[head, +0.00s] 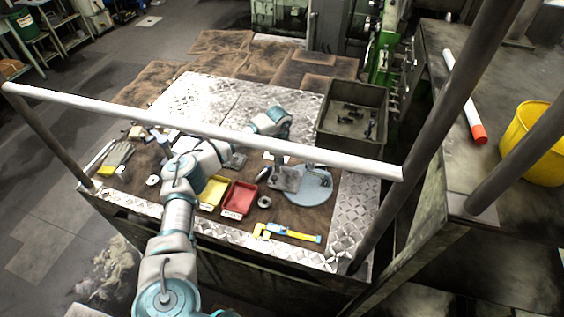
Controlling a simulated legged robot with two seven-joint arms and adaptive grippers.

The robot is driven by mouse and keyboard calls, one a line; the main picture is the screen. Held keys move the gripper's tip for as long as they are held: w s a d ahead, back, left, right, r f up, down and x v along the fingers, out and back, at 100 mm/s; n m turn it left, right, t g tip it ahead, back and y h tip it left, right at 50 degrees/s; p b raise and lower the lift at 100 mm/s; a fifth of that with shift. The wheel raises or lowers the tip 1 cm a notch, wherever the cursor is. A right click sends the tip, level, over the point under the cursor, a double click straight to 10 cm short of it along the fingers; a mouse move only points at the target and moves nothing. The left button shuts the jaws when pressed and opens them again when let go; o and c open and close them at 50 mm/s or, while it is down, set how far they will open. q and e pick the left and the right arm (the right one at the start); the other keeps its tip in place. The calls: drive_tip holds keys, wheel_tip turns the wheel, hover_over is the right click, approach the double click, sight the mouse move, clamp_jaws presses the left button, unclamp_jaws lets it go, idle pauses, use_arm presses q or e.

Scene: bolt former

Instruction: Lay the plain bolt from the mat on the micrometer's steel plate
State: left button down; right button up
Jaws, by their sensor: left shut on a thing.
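My left arm reaches from the bottom over the bench, and its gripper (285,178) is low at the left side of a round blue-grey mat (312,197). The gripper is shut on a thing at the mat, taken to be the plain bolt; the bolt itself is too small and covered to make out. Small dark pieces (325,181) show at the mat's right side, too small to identify. My right gripper is not in view.
A red tray (239,199) and a yellow tray (214,191) stand left of the mat. A nut-like ring (264,202) lies between. A dark bin (352,113) with parts stands behind right. A white rail (215,130) crosses the view. A yellow bucket (532,142) stands far right.

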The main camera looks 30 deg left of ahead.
use_arm(q)
drive_tip(key=shift+a, duration=0.1)
idle(0.6)
drive_tip(key=shift+s+p, duration=0.1)
drive_tip(key=shift+p, duration=0.2)
drive_tip(key=shift+f, duration=0.75)
drive_tip(key=c, duration=0.8)
unclamp_jaws()
